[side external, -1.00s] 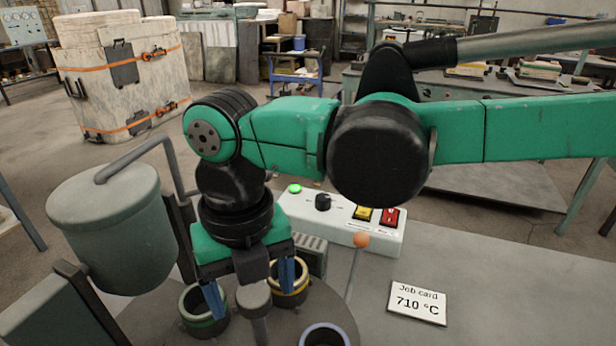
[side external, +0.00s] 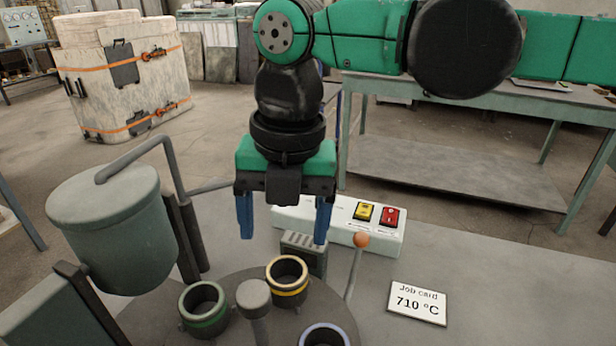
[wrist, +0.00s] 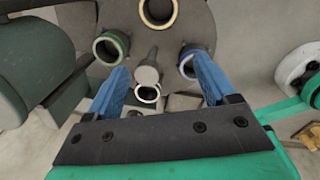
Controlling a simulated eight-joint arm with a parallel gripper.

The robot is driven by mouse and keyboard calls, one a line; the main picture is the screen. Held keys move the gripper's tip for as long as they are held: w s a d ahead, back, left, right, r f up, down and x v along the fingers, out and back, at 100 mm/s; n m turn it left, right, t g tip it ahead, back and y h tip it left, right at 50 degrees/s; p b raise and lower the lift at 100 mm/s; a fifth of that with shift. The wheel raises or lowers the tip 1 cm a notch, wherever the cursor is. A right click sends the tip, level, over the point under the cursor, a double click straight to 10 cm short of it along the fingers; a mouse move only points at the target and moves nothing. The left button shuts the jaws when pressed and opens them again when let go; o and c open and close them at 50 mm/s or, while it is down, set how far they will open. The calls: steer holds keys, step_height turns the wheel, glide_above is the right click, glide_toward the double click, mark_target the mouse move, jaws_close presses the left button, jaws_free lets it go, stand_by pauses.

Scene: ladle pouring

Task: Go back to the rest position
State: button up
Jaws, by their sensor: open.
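My gripper (side external: 284,222) is open and empty, with its two blue fingers pointing down and spread wide. It hangs above and behind the round turntable (side external: 250,318) in the side view, clear of the cups. In the wrist view my gripper (wrist: 160,85) shows both fingers apart, with nothing between them touching. The green-banded cup (side external: 204,310), the yellow-banded cup (side external: 287,281) and a blue-rimmed cup (side external: 324,336) stand on the turntable around a grey central post (side external: 254,298). The blue-rimmed cup is cut off by the lower edge of the side view.
A grey-green ladle vessel (side external: 110,225) stands at left. A white control box (side external: 385,230) with yellow and red switches is behind my gripper, partly hidden. An orange-knobbed lever (side external: 361,240) stands right of the turntable. A job card (side external: 417,302) reads 710 °C.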

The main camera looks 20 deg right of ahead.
steer(key=s+d+f+m+t, duration=0.1)
steer(key=d+f+m+t, duration=0.2)
steer(key=d+m, duration=0.9)
steer(key=s+d+f+m+t, duration=0.1)
steer(key=d+f+m+t, duration=0.2)
steer(key=d+m, duration=0.8)
steer(key=m, duration=0.7)
steer(key=shift+s+d+m+h, duration=0.3)
steer(key=shift+d, duration=0.05)
